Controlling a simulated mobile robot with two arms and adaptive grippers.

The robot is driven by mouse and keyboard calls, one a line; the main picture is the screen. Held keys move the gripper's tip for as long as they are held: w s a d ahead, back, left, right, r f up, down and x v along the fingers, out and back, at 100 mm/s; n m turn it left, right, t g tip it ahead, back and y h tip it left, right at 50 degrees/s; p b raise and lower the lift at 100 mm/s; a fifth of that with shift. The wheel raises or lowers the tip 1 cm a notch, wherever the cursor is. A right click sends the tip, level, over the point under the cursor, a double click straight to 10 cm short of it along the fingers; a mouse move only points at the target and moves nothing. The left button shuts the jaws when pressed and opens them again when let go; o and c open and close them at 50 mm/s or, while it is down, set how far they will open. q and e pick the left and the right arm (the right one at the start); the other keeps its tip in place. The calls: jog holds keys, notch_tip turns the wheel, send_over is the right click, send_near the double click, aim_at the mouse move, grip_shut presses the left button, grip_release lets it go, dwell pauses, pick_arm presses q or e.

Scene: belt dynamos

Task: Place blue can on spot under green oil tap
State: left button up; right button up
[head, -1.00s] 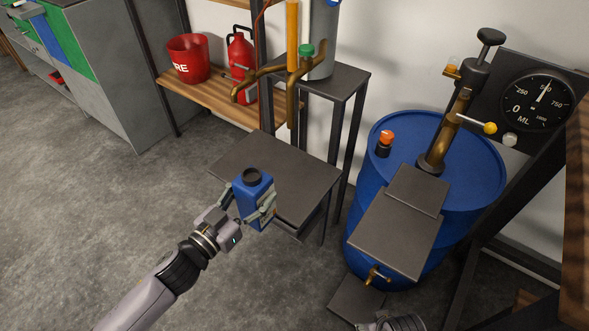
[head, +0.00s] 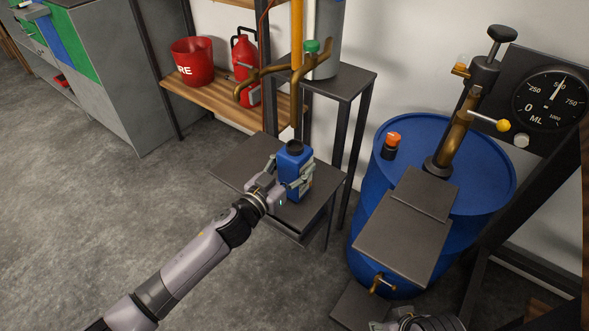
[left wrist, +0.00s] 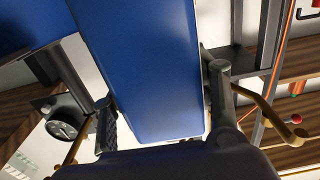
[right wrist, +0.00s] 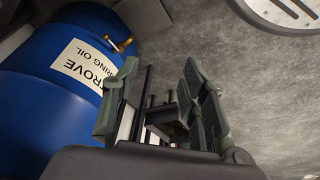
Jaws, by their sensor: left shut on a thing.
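The blue can (head: 294,172), with a black cap, is upright between the fingers of my left gripper (head: 284,180), which is shut on it. In the head view it appears over the low dark metal stand (head: 235,164); I cannot tell whether its base touches the top. The can fills the middle of the left wrist view (left wrist: 145,70). The green-topped oil tap (head: 312,46) has brass pipes and stands above the stand, just behind the can. The spot itself cannot be made out. My right gripper (right wrist: 160,105) is open and empty, low near the blue drum.
A blue drum (head: 480,185) with a brass pump and a dark shelf plate (head: 405,240) stands at the right. A gauge (head: 548,98) is behind it. A red bucket (head: 193,62) and red canister (head: 245,65) sit on a wooden shelf at the back. The floor at left is clear.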

pick_arm(q)
jog(key=shift+f, duration=0.25)
pick_arm(e)
jog(key=shift+v, duration=0.8)
pick_arm(q)
jog(key=shift+f, duration=0.2)
jog(key=o, duration=1.4)
jog(key=shift+o, duration=0.2)
pick_arm(e)
jog(key=shift+r, duration=0.1)
pick_arm(q)
jog(key=shift+r, duration=0.1)
